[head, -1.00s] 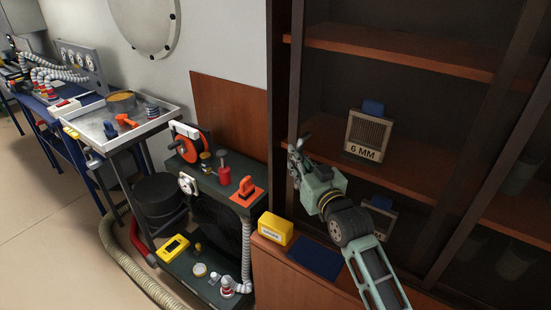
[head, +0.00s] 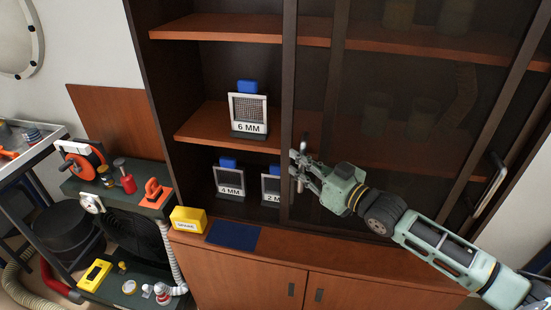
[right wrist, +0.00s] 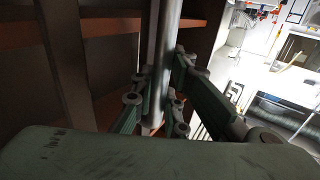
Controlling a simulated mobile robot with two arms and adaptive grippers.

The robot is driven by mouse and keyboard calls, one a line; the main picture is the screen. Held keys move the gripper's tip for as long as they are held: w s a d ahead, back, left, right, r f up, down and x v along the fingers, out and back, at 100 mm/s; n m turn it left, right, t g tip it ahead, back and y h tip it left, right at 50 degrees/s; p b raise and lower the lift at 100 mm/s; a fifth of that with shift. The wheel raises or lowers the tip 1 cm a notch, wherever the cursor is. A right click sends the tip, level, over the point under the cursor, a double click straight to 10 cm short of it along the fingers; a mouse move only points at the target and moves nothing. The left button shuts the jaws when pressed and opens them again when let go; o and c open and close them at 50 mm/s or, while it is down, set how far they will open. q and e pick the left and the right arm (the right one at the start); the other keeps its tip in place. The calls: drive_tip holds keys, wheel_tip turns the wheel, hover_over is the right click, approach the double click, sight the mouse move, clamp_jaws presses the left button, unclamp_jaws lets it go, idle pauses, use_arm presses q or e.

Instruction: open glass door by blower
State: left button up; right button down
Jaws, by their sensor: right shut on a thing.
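The glass door (head: 288,90) is a dark-framed sliding panel of the cabinet by the blower. It stands slid to the right, and the left part of the cabinet is open. My right gripper (head: 299,166) is shut on the door's upright metal handle (head: 304,142). In the right wrist view the handle (right wrist: 168,45) runs between the fingers of the gripper (right wrist: 158,100). The blower, perhaps the dark round unit (head: 139,232) on the cart, is left of the cabinet. My left gripper is not in view.
Sieves marked 6 MM (head: 248,113), 4 MM (head: 229,183) and 2 M (head: 271,188) stand on the open shelves. A yellow box (head: 188,220) and a blue mat (head: 233,235) lie on the ledge. Another handle (head: 490,186) is at the right.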

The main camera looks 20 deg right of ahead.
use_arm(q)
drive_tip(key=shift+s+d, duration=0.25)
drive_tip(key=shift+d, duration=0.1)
use_arm(e)
drive_tip(key=shift+s+d+f, duration=0.15)
drive_tip(key=shift+s+d, duration=0.3)
drive_tip(key=shift+d, duration=0.25)
drive_tip(key=shift+s+d+f, duration=0.1)
drive_tip(key=shift+s+d, duration=0.3)
drive_tip(key=shift+d, duration=0.3)
drive_tip(key=c, duration=2.1)
unclamp_jaws()
drive_tip(key=shift+s+d, duration=0.15)
drive_tip(key=o, duration=0.4)
drive_tip(key=shift+s+d+r, duration=0.15)
drive_tip(key=shift+s+d, duration=0.25)
drive_tip(key=shift+s, duration=0.05)
drive_tip(key=shift+c, duration=0.2)
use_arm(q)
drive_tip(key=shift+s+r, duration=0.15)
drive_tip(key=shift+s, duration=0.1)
